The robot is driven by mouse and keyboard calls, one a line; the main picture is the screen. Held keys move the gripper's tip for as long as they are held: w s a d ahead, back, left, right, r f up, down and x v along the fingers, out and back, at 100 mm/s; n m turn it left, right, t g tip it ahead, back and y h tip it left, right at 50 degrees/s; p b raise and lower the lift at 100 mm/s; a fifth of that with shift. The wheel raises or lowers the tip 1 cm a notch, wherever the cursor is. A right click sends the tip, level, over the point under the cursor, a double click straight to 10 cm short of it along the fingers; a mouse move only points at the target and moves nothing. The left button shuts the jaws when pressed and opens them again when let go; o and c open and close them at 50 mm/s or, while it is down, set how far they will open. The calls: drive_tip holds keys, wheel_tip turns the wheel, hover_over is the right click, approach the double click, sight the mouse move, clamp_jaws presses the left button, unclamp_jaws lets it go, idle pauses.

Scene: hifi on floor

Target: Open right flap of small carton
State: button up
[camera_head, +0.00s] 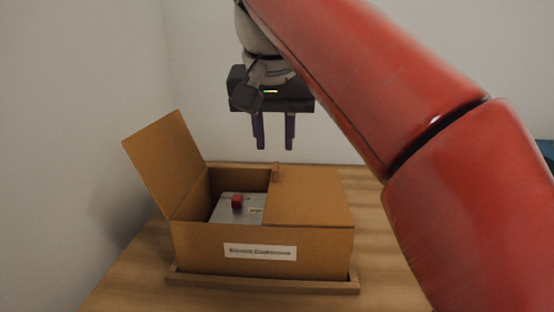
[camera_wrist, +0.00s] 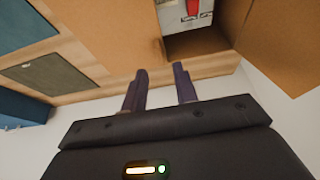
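The small brown carton (camera_head: 205,245) sits on a wooden tray, with a white label on its front. Its left flap (camera_head: 165,160) stands open, leaning outward. Its right flap (camera_head: 310,195) lies flat and shut over the right half, with a small tab (camera_head: 276,172) at its back left corner. The right flap also shows in the wrist view (camera_wrist: 110,30). My gripper (camera_head: 275,147) hangs above the back of the carton, pointing down, its two dark purple fingers apart and empty. The fingertips show in the wrist view (camera_wrist: 160,70) and touch nothing.
Inside the carton's open left half is a grey device (camera_head: 230,212) with a red block (camera_head: 237,201) on top. White walls stand behind and left. A blue object (camera_head: 547,150) is at the far right.

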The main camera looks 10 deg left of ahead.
sight(276, 166)
drive_tip(key=b+x, duration=0.1)
drive_tip(key=x, duration=0.5)
drive_tip(key=shift+b, duration=0.3)
clamp_jaws()
